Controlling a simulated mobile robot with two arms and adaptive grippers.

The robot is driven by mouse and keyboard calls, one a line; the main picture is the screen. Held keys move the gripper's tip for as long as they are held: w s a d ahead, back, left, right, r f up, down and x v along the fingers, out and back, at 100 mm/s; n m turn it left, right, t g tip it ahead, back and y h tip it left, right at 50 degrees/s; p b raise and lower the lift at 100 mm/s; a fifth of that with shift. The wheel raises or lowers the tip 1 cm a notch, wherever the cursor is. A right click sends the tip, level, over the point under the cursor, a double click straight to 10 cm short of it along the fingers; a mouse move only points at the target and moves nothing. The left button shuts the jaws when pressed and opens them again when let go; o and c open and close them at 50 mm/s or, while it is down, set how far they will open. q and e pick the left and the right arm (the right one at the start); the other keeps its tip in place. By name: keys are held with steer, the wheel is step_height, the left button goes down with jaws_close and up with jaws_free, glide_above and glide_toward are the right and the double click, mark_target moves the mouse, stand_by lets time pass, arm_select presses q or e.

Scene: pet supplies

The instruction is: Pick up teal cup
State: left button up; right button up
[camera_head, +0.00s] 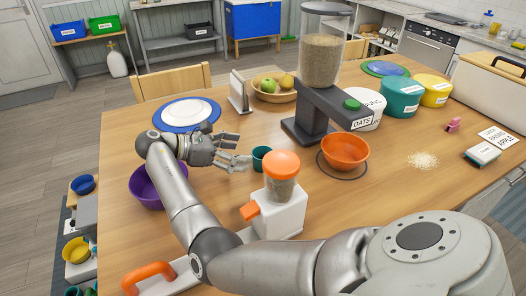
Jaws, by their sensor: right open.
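The small teal cup (261,159) stands upright on the wooden table, just behind the white dispenser with the orange lid. My right gripper (240,150) is open, with its fingers pointing right toward the cup. The fingertips are close to the cup's left side; I cannot tell whether they touch it. Nothing shows between the fingers. My left gripper is not in view.
The orange-lidded dispenser (283,191) stands close in front of the cup. An orange bowl (344,152) sits right, under the oats dispenser (321,104). A purple bowl (146,190) is partly behind my arm. A blue-rimmed plate (186,112) lies behind the gripper.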

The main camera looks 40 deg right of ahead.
mark_target(256, 153)
steer(key=shift+s+d+f, duration=0.2)
steer(key=shift+d+f, duration=0.05)
steer(key=shift+d, duration=0.4)
steer(key=p+x, duration=0.1)
steer(key=x, duration=0.4)
steer(key=shift+f, duration=0.1)
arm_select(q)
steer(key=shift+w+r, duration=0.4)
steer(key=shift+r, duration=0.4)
arm_select(e)
steer(key=shift+a, duration=0.1)
steer(key=shift+c, duration=0.5)
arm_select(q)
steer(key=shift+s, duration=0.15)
arm_select(e)
steer(key=c, duration=0.9)
